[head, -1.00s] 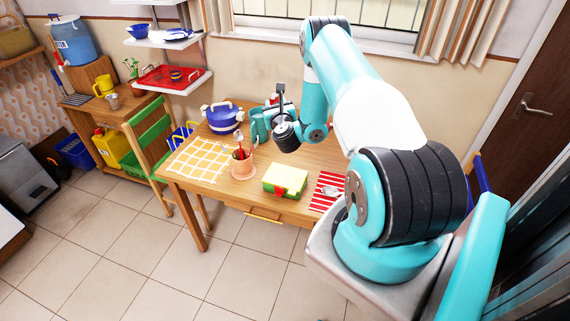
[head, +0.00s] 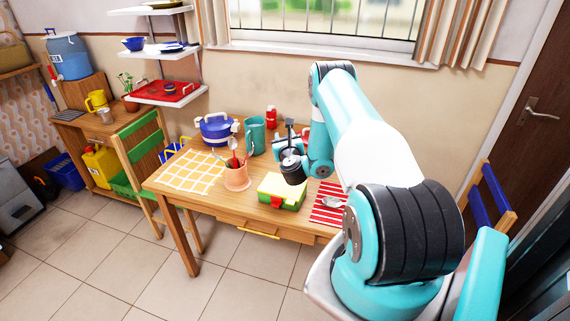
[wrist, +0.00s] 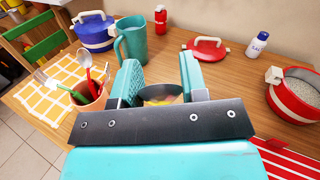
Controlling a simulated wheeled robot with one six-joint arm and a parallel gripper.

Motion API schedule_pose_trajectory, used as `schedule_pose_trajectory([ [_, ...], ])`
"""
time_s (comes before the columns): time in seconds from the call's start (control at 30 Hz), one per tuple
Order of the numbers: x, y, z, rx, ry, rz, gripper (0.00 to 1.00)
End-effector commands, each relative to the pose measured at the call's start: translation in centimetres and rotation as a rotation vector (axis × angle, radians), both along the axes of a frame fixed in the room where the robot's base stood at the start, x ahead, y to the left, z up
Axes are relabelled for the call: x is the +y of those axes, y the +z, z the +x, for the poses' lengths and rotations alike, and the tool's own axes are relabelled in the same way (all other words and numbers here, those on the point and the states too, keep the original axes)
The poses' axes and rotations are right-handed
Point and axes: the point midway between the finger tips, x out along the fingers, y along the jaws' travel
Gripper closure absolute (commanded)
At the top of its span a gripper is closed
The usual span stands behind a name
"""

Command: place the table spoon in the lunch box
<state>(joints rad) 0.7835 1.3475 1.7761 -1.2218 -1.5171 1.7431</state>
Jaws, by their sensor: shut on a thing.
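My gripper (head: 292,168) hangs low over the table, just behind the lunch box in the head view. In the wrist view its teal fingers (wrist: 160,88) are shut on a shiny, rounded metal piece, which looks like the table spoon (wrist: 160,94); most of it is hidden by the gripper. The lunch box (head: 283,191), yellow and green with a red clasp, sits near the table's front edge. It is not clearly seen in the wrist view. I cannot tell if its top is open.
A utensil crock (head: 237,178) stands left of the lunch box. A striped red cloth (head: 322,215) with shiny cutlery lies right. Behind are a blue pot (head: 217,131), a teal pitcher (head: 255,135) and a red bottle (head: 271,117). A red pot (wrist: 300,98) is at right.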

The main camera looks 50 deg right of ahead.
Motion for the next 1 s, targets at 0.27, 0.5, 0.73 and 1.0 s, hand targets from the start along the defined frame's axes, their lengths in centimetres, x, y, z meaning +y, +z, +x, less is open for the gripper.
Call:
schedule_pose_trajectory([
  [0.27, 0.0, -2.9, 0.0, 0.000, 0.001, -0.001, 0.83],
  [0.5, 0.0, -5.4, 0.0, 0.000, 0.000, -0.001, 0.83],
  [0.73, 0.0, -5.3, 0.0, 0.000, 0.000, -0.001, 0.83],
  [1.0, 0.0, -5.5, 0.0, -0.001, 0.000, -0.001, 0.34],
])
